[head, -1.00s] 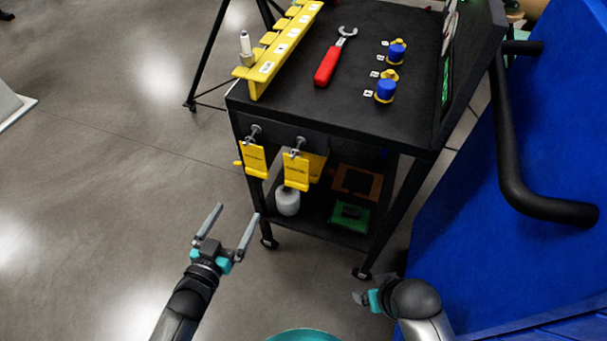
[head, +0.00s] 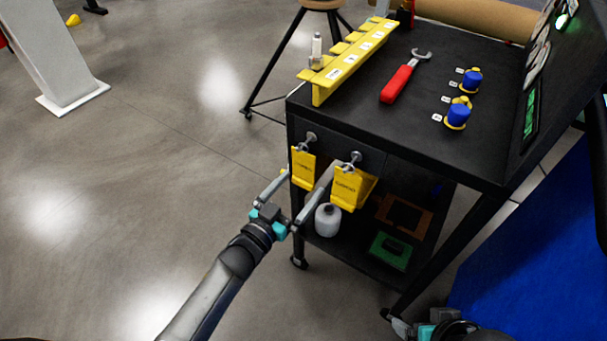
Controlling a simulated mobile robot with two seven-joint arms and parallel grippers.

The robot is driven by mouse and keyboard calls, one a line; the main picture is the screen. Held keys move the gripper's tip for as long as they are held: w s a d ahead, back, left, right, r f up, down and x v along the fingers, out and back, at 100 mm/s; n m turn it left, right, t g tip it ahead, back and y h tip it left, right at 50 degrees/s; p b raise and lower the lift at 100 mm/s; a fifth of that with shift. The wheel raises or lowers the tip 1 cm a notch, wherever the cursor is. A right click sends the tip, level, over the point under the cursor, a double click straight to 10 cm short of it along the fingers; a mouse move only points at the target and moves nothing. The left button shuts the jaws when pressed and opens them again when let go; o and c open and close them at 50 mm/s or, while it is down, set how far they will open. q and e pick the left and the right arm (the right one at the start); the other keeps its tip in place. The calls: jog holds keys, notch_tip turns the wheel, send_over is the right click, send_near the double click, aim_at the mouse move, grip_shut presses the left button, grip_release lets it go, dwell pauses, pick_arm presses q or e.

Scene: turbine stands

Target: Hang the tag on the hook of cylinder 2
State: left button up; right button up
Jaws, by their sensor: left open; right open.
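Two yellow tags hang on metal hooks on the front of the black cart, the left tag (head: 303,170) and the right tag (head: 347,188). My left gripper (head: 311,172) is open in front of the cart. In the picture its fingers lie on either side of the left tag's lower part; I cannot tell how far apart in depth they are. Nothing is held in it. My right gripper (head: 396,324) is low at the bottom edge, beside the cart's leg, partly cut off and empty. I cannot identify cylinder 2 or its hook in this view.
On the black cart (head: 400,120) are a yellow rack (head: 352,60), a red wrench (head: 398,84) and blue knobs (head: 457,116). A white bottle (head: 327,220) and a green item (head: 390,250) sit on its lower shelf.

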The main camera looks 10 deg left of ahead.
pick_arm(q)
jog(key=shift+w+d, duration=0.2)
jog(key=shift+w, duration=0.3)
dwell(0.6)
jog(key=shift+c, duration=0.2)
grip_shut()
dwell(0.5)
jog(key=shift+s+p, duration=0.1)
jog(key=shift+p, duration=0.2)
